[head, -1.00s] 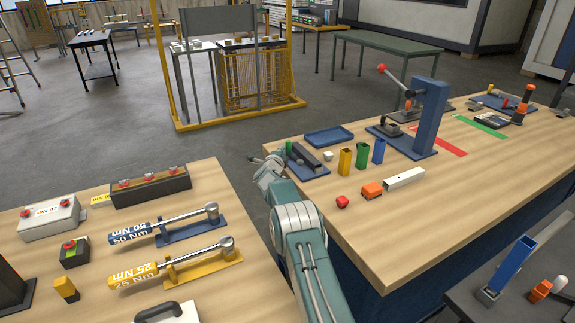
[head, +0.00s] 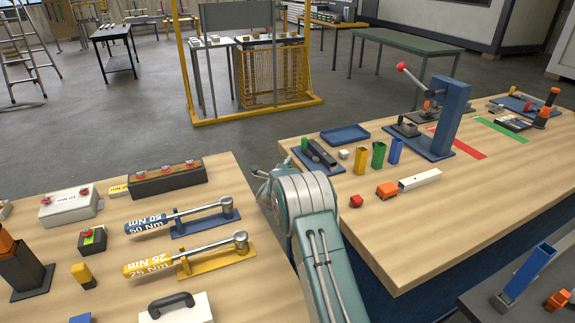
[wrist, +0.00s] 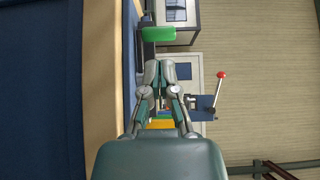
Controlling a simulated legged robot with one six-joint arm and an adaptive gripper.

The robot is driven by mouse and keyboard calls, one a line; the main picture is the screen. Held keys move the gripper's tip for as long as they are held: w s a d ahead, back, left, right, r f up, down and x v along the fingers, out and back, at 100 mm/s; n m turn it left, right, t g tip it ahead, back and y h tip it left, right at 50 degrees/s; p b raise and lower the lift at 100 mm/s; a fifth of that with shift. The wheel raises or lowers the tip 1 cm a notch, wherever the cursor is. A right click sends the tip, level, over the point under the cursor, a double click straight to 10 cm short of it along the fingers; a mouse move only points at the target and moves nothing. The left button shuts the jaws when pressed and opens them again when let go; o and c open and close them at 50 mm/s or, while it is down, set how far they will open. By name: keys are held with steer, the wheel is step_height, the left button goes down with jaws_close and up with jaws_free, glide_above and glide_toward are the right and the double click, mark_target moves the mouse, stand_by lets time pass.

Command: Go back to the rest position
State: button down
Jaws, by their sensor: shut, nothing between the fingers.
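My gripper (wrist: 162,88) is shut and empty in the wrist view, its fingers drawn together at the middle. In the head view the end of my arm (head: 264,178) is folded close in, partly hidden behind my own arm link. It is over the gap between the two wooden benches, left of the right bench's (head: 420,240) near corner.
The left bench (head: 240,300) carries a blue torque wrench (head: 180,221) and a yellow torque wrench (head: 185,254). Grey floor lies beyond.

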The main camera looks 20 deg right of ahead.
steer(key=shift+v, duration=0.8)
steer(key=s+a+r+n+y, duration=0.4)
steer(key=a+r+n+y, duration=0.3)
steer(key=r, duration=0.5)
steer(key=s+a+r+n+g+y, duration=0.1)
steer(key=s+a+r+n, duration=0.2)
steer(key=s+a, duration=0.15)
steer(key=s+a+r+n+y, duration=0.2)
steer(key=s+a+r+n, duration=0.15)
steer(key=s, duration=0.25)
steer(key=s+f+n+g, duration=0.1)
steer(key=s+n, duration=0.3)
steer(key=s, duration=0.8)
steer(key=s+a+f+n+g, duration=0.1)
steer(key=s+n+g, duration=0.3)
steer(key=s, duration=0.8)
steer(key=s+a+f+n+g+y, duration=0.1)
steer(key=s+n, duration=0.3)
steer(key=s, duration=0.8)
steer(key=shift+s+a+f+g, duration=0.25)
steer(key=shift+g, duration=0.55)
